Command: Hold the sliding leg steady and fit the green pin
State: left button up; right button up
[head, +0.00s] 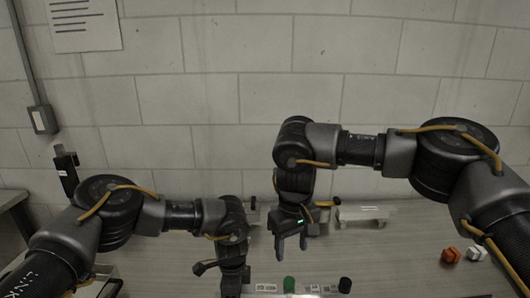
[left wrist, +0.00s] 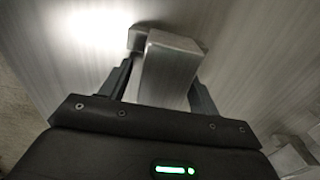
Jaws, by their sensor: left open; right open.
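In the left wrist view, a square aluminium bar (left wrist: 170,68), which looks like the sliding leg, stands between the fingers of my left gripper (left wrist: 161,84). The fingers are open around it; I cannot tell whether they touch it. In the head view my left gripper points down at the bottom edge, its tips out of frame. My right gripper (head: 291,246) is open and empty, fingers down, right of it. A small green cylinder (head: 289,284), probably the green pin, stands upright below my right gripper's fingers. Any pin hole is hidden.
A black cylinder (head: 345,285) stands right of the green one. An aluminium piece (head: 362,213) lies near the wall. The tabletop (head: 400,250) between is clear.

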pick_arm(q)
jog(key=shift+r, duration=0.1)
notch_tip(320, 180, up, 12)
jog(key=shift+d+f, duration=0.1)
